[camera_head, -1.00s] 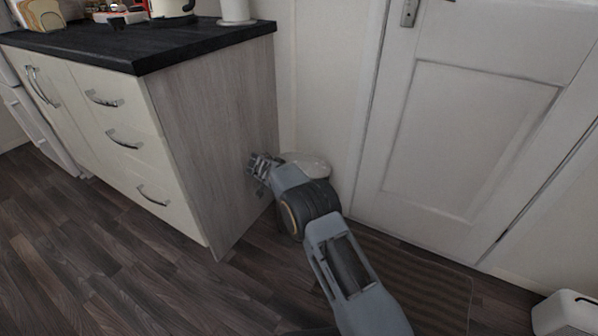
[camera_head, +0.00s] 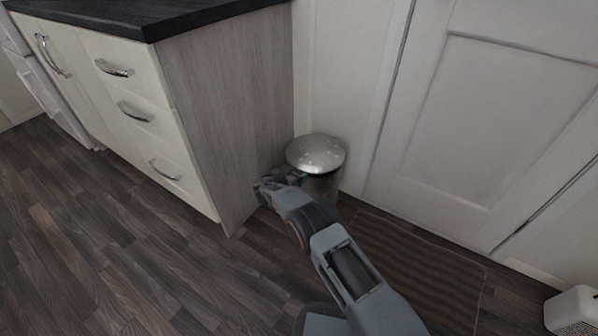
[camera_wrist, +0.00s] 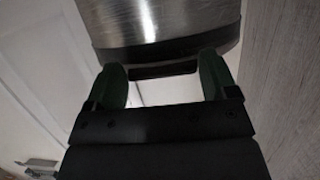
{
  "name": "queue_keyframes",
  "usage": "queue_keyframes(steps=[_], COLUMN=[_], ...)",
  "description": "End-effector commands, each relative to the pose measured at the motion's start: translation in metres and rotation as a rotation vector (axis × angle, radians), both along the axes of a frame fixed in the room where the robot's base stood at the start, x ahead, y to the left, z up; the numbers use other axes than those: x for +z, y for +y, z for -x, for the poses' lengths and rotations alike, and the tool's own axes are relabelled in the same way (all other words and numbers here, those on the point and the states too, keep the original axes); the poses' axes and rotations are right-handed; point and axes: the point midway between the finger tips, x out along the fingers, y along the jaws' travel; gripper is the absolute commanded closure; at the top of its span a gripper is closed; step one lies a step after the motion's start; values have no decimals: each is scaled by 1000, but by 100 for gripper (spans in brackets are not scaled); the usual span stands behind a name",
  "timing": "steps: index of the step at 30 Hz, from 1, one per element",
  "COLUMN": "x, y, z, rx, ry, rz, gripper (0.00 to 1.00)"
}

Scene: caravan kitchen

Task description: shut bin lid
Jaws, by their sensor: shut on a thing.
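The bin (camera_head: 320,187) is a steel cylinder standing in the corner between the cabinet side and the door. Its domed silver lid (camera_head: 316,153) sits over the top and looks level; any small gap under it is hard to tell. My gripper (camera_head: 272,186) is low at the bin's left front, beside the cabinet panel. In the wrist view, the bin's brushed steel body (camera_wrist: 165,18) and black band fill the top. My green-padded fingers (camera_wrist: 162,76) stand apart, either side of a dark bar (camera_wrist: 165,70) at the band. Their contact with it is dim.
The cabinet's wooden side panel (camera_head: 225,100) is close to my gripper on the left. A white door (camera_head: 480,120) stands to the right, with a striped mat (camera_head: 425,270) before it. A white box (camera_head: 573,312) is at the lower right. Open floor lies left.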

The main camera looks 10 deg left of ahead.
Motion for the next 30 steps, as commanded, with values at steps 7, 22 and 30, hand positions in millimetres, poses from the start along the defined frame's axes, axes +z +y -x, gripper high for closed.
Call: queue_keyframes(steps=[7,22,30], x=[-15,-8,9], y=[-5,-3,11], z=[3,2,32], rx=[-2,-2,2], ry=[26,15,16], rz=[4,3,4], gripper=[64,0,0])
